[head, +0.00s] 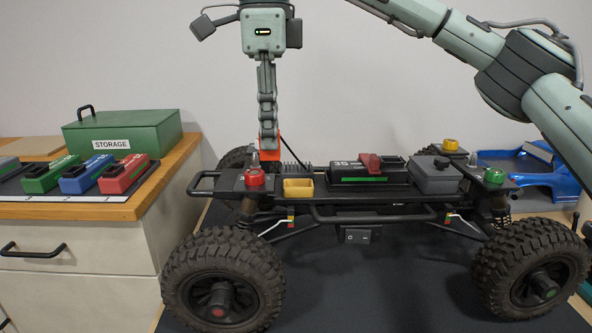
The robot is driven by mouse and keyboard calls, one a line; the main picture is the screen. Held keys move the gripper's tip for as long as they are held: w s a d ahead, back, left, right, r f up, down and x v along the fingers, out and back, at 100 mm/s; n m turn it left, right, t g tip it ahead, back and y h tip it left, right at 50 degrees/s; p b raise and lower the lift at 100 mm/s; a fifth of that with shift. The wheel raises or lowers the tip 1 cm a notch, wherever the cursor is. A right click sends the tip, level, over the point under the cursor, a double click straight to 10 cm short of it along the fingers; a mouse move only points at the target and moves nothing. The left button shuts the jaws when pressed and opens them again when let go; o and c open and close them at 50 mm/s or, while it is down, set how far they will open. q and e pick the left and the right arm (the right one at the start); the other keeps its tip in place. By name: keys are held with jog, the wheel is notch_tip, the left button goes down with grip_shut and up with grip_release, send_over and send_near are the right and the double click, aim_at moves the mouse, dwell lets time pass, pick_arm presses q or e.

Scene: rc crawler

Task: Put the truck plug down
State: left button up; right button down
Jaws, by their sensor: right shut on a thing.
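My right gripper (268,143) points straight down over the left part of the crawler chassis (400,207). It is shut on an orange-red plug (266,159), which I take to be the truck plug. A thin black lead (292,147) runs near the plug on its right. The plug is just above or at the deck, behind the red cap; I cannot tell whether it touches. A black battery (345,173) with a green stripe sits in the chassis, with a dark red connector (370,162) at its top. My left gripper is out of view.
At left, a wooden-topped cabinet (150,205) holds green, blue and red packs and a green storage box (122,131). A blue body shell (540,172) lies at right.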

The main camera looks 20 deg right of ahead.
jog(key=w+d+f, duration=0.2)
jog(key=d, duration=0.1)
jog(key=w+d+f, duration=0.1)
jog(key=d+f, duration=0.1)
jog(key=shift+w+d+p, duration=0.25)
jog(key=shift+p, duration=0.1)
notch_tip(320, 180, down, 4)
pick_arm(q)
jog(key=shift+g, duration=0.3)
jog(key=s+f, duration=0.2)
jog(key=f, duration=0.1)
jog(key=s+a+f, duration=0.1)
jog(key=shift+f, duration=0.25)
pick_arm(e)
jog(key=shift+f, duration=0.1)
jog(key=c, duration=1.5)
grip_release()
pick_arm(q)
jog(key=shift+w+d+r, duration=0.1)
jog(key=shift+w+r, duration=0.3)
